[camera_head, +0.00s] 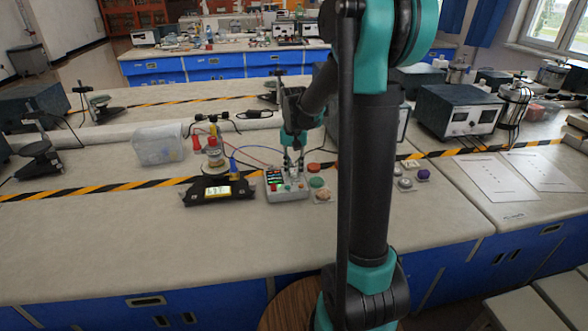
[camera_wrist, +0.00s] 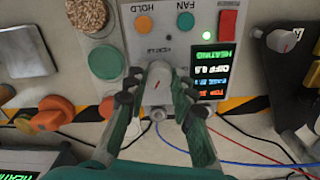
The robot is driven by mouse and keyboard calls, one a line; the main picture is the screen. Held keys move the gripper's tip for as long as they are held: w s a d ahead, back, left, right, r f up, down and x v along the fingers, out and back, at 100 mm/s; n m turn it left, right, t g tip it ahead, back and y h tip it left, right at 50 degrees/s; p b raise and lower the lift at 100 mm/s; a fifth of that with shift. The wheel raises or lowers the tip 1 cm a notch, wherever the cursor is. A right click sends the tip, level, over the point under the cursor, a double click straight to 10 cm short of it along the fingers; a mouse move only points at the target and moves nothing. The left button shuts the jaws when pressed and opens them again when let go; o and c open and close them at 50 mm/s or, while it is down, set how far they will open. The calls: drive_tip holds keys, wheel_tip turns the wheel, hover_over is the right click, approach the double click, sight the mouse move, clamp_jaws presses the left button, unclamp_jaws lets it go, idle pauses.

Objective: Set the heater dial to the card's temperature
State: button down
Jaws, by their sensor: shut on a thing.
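The heater control box (camera_head: 286,188) sits on the front bench, grey with a dark display. The pale grey dial (camera_wrist: 158,76) lies between my two fingers. My gripper (camera_wrist: 156,92) is shut on the dial; in the head view my gripper (camera_head: 293,158) reaches down onto the box. I cannot clearly identify a temperature card.
A green disc (camera_wrist: 106,62) and an orange knob (camera_wrist: 61,114) stand beside the box. In the head view a black stand (camera_head: 207,196) with a lit label, a clear bin (camera_head: 160,146) and wires are to the left. The bench front is clear.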

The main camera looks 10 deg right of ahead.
sight(294, 171)
drive_tip(key=m, duration=0.6)
drive_tip(key=shift+m, duration=0.3)
drive_tip(key=m, duration=0.6)
drive_tip(key=shift+w, duration=0.1)
idle(0.3)
drive_tip(key=c, duration=1.3)
unclamp_jaws()
wheel_tip(294, 171, up, 12)
drive_tip(key=shift+r, duration=0.1)
